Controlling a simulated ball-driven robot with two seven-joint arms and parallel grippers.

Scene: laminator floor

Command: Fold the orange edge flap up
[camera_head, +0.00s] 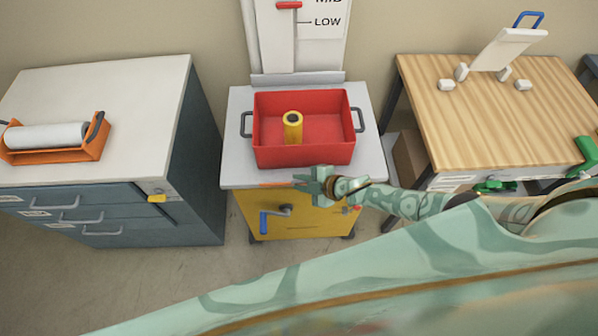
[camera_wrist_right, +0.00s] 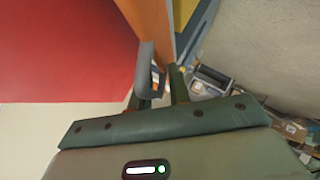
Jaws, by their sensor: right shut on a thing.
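The orange edge flap (camera_head: 273,184) shows as a thin strip along the front edge of the grey-topped yellow cart (camera_head: 236,177). In the right wrist view the flap (camera_wrist_right: 150,22) runs down the top middle toward my fingers, beside the red area. My right gripper (camera_head: 304,182) is at the cart's front edge, at the right end of the visible strip. The flap's exact angle is hard to tell. My left gripper is out of view.
A red bin (camera_head: 303,156) with a yellow roll (camera_head: 293,127) stands on the cart, just behind the flap. A blue-handled crank (camera_head: 264,222) is on the cart's front below. A drawer cabinet (camera_head: 130,85) stands left, a wooden table (camera_head: 490,110) right.

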